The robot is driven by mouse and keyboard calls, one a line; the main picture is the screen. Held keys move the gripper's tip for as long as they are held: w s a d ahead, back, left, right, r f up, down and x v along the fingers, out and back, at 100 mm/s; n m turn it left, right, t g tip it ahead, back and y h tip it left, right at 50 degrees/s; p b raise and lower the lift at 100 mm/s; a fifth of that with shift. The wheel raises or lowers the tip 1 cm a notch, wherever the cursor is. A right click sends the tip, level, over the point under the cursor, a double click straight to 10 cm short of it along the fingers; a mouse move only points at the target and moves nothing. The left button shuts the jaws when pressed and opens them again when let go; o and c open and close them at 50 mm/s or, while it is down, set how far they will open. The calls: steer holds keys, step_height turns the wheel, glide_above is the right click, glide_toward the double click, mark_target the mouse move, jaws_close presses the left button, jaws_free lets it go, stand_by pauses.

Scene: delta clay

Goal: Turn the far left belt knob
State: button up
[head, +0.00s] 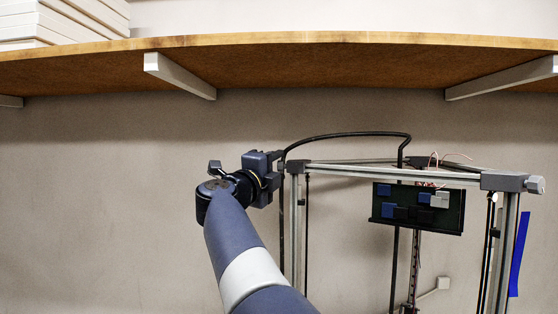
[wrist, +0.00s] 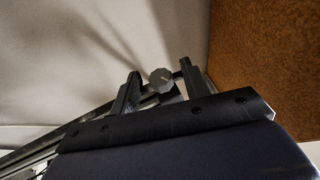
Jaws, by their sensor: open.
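The knob (wrist: 160,79), grey and faceted, shows in the wrist view at the end of a dark rail. It lies between the two dark fingers of my gripper (wrist: 160,70), with a visible gap on each side. The fingers are open, and I cannot tell how deep the knob sits between them. In the head view my gripper (head: 276,160) is at the upper left corner of the metal printer frame (head: 395,171). The arm hides the far left knob there.
A similar grey knob (head: 536,185) sits at the frame's right corner. A black cable (head: 350,135) arches over the frame's left part. A dark panel (head: 415,208) with blue and grey blocks hangs below the top rail. A wooden shelf (head: 320,65) with white brackets spans above.

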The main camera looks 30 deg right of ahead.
steer(key=shift+w+d+r, duration=0.15)
steer(key=shift+w+d, duration=0.15)
steer(key=shift+d, duration=0.25)
steer(key=shift+c, duration=0.5)
steer(key=c, duration=0.8)
steer(key=shift+c, duration=0.2)
steer(key=shift+f+b, duration=0.2)
steer(key=shift+b, duration=0.25)
